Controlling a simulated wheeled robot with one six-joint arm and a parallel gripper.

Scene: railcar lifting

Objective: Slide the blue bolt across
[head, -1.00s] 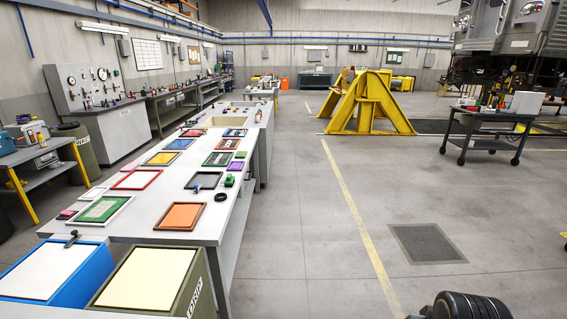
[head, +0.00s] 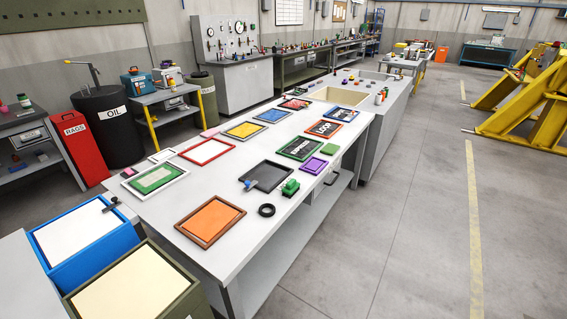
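A small blue piece (head: 250,185), possibly the blue bolt, is at the lower left side of a black-framed tray (head: 267,175) on the long white bench. It is too small to make out its shape or whether it lies on the tray or is fixed to it. A small dark fitting (head: 111,204) is at the far right corner of the blue box (head: 92,262). My gripper is not in view.
The white bench (head: 220,215) holds several coloured frames, a green block (head: 290,187) and a black ring (head: 267,210). An olive box (head: 185,300) stands at its near end. Clear floor (head: 420,230) lies to the right; a yellow stand (head: 520,105) is beyond.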

